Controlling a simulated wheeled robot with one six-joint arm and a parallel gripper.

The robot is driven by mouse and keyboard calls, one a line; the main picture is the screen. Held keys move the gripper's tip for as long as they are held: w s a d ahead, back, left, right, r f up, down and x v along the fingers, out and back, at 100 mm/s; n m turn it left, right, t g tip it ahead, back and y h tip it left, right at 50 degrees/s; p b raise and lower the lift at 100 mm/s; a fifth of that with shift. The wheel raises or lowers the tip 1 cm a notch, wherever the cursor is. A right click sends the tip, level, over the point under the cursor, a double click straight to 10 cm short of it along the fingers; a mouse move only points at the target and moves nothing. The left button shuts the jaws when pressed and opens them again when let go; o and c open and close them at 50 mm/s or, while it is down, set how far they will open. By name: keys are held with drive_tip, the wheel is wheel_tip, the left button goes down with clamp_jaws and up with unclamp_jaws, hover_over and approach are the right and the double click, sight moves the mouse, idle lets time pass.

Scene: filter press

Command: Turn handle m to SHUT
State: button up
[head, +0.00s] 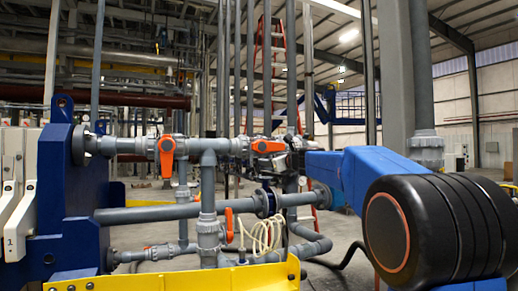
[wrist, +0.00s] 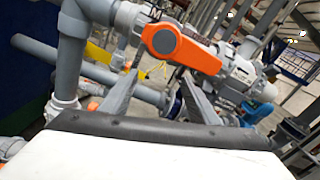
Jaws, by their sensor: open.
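An orange valve handle (wrist: 180,45) is large in the wrist view, on a grey horizontal pipe and lying roughly along it. It appears to be the orange handle (head: 268,146) beside my gripper in the head view. In the head view my gripper is small and partly merged with the pipework.
Another orange handle (head: 167,156) hangs down on the same pipe to the left. A third orange handle (head: 229,225) is lower. A coiled cream hose (head: 262,236) hangs below. A yellow beam (head: 170,277) crosses the front, and a blue press frame (head: 75,190) stands left.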

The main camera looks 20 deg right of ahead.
sight(274, 147)
drive_tip(key=d+r+n, duration=0.4)
drive_tip(key=r+n, duration=0.1)
drive_tip(key=n, duration=0.9)
drive_tip(key=shift+n, duration=0.3)
drive_tip(key=shift+w+r, duration=0.1)
drive_tip(key=shift+w, duration=3.7)
